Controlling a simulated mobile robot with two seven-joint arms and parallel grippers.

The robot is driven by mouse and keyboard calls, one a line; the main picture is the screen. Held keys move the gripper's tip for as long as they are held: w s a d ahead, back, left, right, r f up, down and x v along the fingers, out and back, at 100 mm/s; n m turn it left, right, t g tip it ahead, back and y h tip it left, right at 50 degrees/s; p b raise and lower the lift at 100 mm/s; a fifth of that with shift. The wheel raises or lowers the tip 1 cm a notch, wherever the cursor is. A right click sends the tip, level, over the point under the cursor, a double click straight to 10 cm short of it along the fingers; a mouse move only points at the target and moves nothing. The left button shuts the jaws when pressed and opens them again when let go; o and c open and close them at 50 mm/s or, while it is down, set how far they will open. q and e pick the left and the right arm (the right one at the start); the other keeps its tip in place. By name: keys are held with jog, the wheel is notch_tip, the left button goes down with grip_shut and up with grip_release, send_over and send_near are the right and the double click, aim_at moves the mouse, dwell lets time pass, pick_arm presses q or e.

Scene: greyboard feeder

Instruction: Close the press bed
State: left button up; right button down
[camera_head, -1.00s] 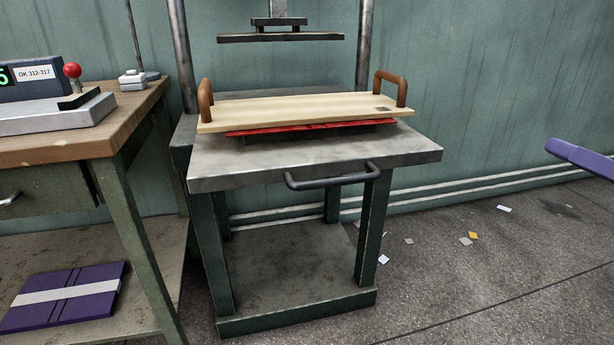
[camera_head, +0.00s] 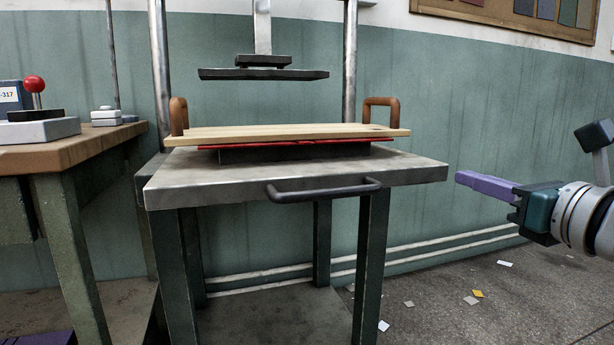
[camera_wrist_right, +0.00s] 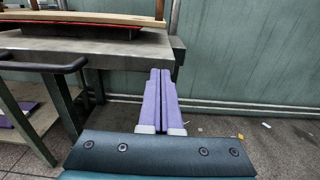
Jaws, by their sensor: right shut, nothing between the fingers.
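The press bed (camera_head: 400,172) is a grey metal slab on a green stand, pulled forward of the press posts. A dark bar handle (camera_head: 325,191) runs along its front edge. On the bed lie a red layer (camera_head: 215,147) and a pale wooden board (camera_head: 290,133) with two brown handles. The dark press plate (camera_head: 263,74) hangs above and behind, apart from the board. My right gripper (camera_head: 460,180) is shut and empty, to the right of the bed and apart from it. In the right wrist view its purple fingers (camera_wrist_right: 160,74) are together, with the bar handle (camera_wrist_right: 45,66) to their left. My left gripper is out of view.
A wooden-topped workbench (camera_head: 75,155) stands close on the left, with a red-knobbed device (camera_head: 35,85) on it. A green wall is behind. Paper scraps (camera_head: 471,300) lie on the floor at right, where the floor is otherwise open.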

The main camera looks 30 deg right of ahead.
aim_at(437, 169)
jog(key=b+x, duration=0.1)
jog(key=x, duration=0.3)
jog(key=shift+w, duration=0.15)
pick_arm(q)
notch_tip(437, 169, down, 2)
pick_arm(e)
jog(key=shift+w+d, duration=0.1)
jog(key=shift+w, duration=0.05)
